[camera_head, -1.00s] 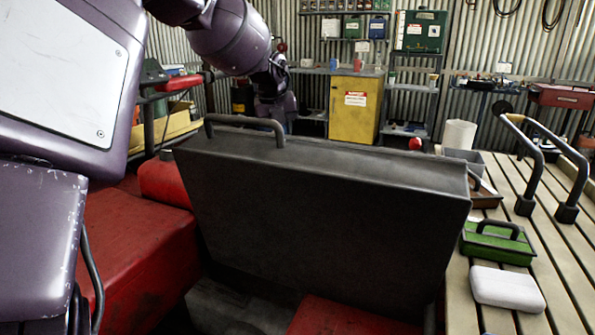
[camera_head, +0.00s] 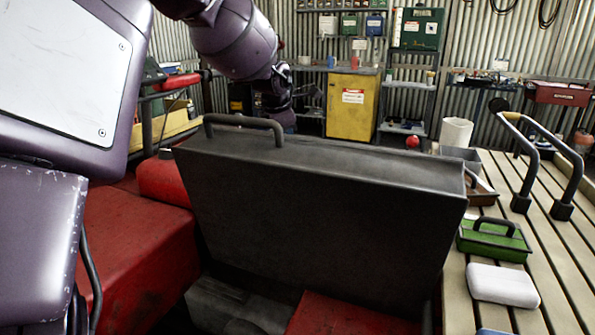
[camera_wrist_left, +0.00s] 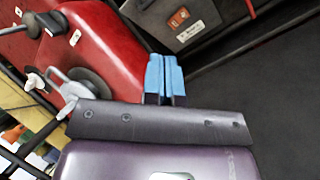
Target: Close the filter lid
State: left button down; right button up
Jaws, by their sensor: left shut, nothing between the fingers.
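The filter lid appears to be the large dark grey panel (camera_head: 330,220), which stands raised and slightly tilted, with a bar handle (camera_head: 245,122) on its upper left edge. My left arm reaches down behind the lid in the head view, and its gripper is hidden there. In the left wrist view my left gripper (camera_wrist_left: 164,80) has blue fingertips pressed together with nothing between them. A dark surface, probably the lid's far side (camera_wrist_left: 255,100), lies to the right of the fingers. I cannot tell whether they touch it. My right gripper is not in view.
Red bodywork (camera_head: 135,245) lies left of and below the lid. A slatted wooden rack (camera_head: 455,295) at right carries a green box (camera_head: 495,240), a white block (camera_head: 503,285) and bar handles (camera_head: 537,170). A yellow cabinet (camera_head: 351,105) stands behind.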

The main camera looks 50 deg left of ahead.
pick_arm(q)
jog(key=w+a+f+m+b, duration=0.1)
jog(key=w+f+m, duration=0.1)
jog(key=f, duration=0.1)
jog(key=w+f+m+b, duration=0.1)
jog(key=f+m, duration=0.2)
jog(key=f, duration=0.1)
jog(key=w+a+f+m+b, duration=0.1)
jog(key=w+f+m+b, duration=0.1)
jog(key=f, duration=0.2)
jog(key=shift+w+a+f+t, duration=0.2)
jog(key=shift+w+a+t, duration=0.1)
jog(key=shift+w+f, duration=0.15)
jog(key=shift+f, duration=0.15)
jog(key=shift+w+a+f, duration=0.1)
jog(key=shift+w+f, duration=0.05)
jog(key=shift+f, duration=0.1)
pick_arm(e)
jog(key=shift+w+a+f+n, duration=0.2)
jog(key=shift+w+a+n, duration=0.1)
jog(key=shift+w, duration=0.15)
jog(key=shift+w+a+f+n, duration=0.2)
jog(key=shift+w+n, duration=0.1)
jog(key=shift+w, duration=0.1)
